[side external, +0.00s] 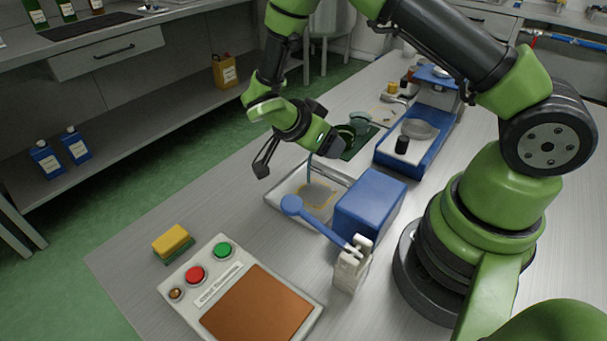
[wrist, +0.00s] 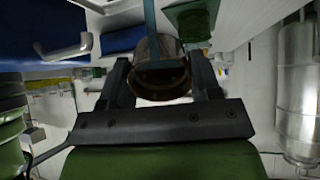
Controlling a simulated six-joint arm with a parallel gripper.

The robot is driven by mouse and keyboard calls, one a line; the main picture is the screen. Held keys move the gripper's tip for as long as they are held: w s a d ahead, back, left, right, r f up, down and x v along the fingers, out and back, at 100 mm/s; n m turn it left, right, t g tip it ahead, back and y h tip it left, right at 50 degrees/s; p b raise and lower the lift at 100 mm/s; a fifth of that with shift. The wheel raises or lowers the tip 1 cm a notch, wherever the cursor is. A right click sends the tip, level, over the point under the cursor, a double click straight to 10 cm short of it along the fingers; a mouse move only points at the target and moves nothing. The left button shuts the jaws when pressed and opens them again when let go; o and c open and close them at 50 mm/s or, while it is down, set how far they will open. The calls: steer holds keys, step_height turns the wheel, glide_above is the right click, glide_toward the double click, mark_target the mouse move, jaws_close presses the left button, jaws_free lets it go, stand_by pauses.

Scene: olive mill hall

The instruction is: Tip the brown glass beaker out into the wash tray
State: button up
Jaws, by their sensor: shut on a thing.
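The brown glass beaker (wrist: 160,82) is between the two fingers of my gripper (wrist: 160,85) in the wrist view, which is shut on it. A thin bluish stream (side external: 309,170) runs from the gripper (side external: 328,143) down to the wash tray in the side view. The same stream (wrist: 150,20) crosses the beaker's mouth end in the wrist view, so the beaker is tipped. In the side view my gripper and wrist largely hide the beaker. The wash tray (side external: 281,189) is pale and shallow, with a greyish patch edged in yellow inside; the gripper is above its far side.
A blue box (side external: 372,203) stands against the tray's right side. A blue round-ended lever (side external: 318,222) reaches over the tray's near edge. A greenish glass vessel (side external: 359,121) stands on a green mat (side external: 356,146) behind. A button panel (side external: 213,290) and sponge (side external: 171,240) lie in front.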

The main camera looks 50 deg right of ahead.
steer(key=shift+w+a+r+g+h, duration=0.1)
steer(key=shift+a+r+g+h, duration=0.1)
steer(key=shift+h, duration=0.65)
steer(key=shift+a+r+g+h, duration=0.15)
steer(key=shift+r+g+h, duration=0.05)
steer(key=shift+h, duration=0.65)
stand_by(1.2)
steer(key=shift+a+r+h, duration=0.15)
steer(key=shift+r+h, duration=0.7)
steer(key=shift+h, duration=0.05)
stand_by(0.5)
steer(key=shift+w+a+r+g+h, duration=0.25)
steer(key=shift+a+r+g+h, duration=0.15)
steer(key=shift+a+r+h, duration=0.35)
stand_by(0.5)
steer(key=shift+a+r+g+h, duration=0.15)
steer(key=shift+g+h, duration=0.15)
steer(key=shift+h, duration=0.55)
stand_by(0.6)
steer(key=shift+r, duration=0.1)
steer(key=shift+s+d+f+t+y, duration=0.1)
steer(key=shift+d+f+t+y, duration=0.1)
steer(key=shift+d+f+y, duration=0.4)
steer(key=shift+s+d+f+t+y, duration=0.1)
steer(key=shift+d+f+t+y, duration=0.15)
steer(key=shift+y, duration=0.65)
